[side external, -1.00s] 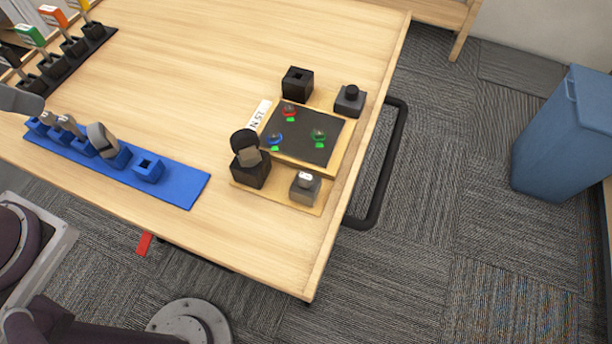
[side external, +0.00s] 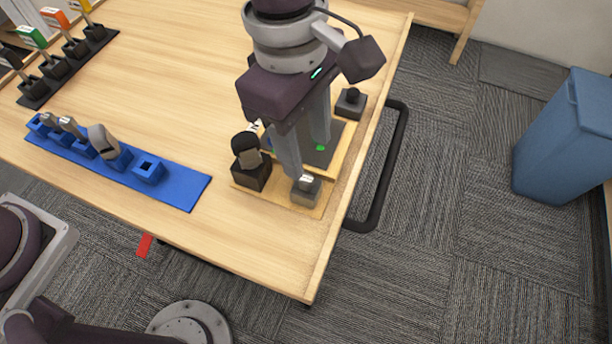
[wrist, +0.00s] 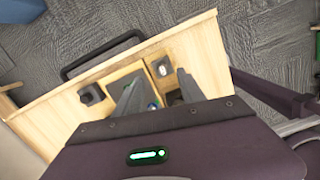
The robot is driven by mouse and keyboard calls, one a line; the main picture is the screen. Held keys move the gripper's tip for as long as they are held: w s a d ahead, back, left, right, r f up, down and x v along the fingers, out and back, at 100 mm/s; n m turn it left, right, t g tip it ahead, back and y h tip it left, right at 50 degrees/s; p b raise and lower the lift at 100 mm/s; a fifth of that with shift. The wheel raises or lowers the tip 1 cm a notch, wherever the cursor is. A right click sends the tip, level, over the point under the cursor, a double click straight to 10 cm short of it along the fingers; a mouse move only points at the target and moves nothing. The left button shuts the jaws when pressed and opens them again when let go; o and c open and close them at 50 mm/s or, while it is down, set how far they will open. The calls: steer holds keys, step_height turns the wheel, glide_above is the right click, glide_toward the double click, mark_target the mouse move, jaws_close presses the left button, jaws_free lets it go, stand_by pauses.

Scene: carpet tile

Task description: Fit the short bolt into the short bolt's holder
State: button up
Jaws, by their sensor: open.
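On the wooden board (side external: 243,187), a grey block (side external: 306,194) with a small white-topped piece stands at the near right corner; it also shows in the wrist view (wrist: 162,67). A second grey block (side external: 346,107) with a black round knob stands at the far right, also in the wrist view (wrist: 90,94). I cannot tell which piece is the short bolt or which block is its holder. My gripper (side external: 308,163) is open, pointing down over the board's right part. One fingertip is close to the white-topped block; contact is unclear. The wrist view shows nothing between the fingers (wrist: 158,80).
A black block (side external: 250,176) with a rounded black piece stands at the board's near left. A blue rack (side external: 187,190) with grey tools and an empty square socket (side external: 148,167) lies left. A black rack (side external: 42,90) is far left. The table's right edge is close.

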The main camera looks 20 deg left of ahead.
mark_target(306, 179)
steer(key=f, duration=0.6)
steer(key=shift+s+f, duration=0.25)
jaws_close()
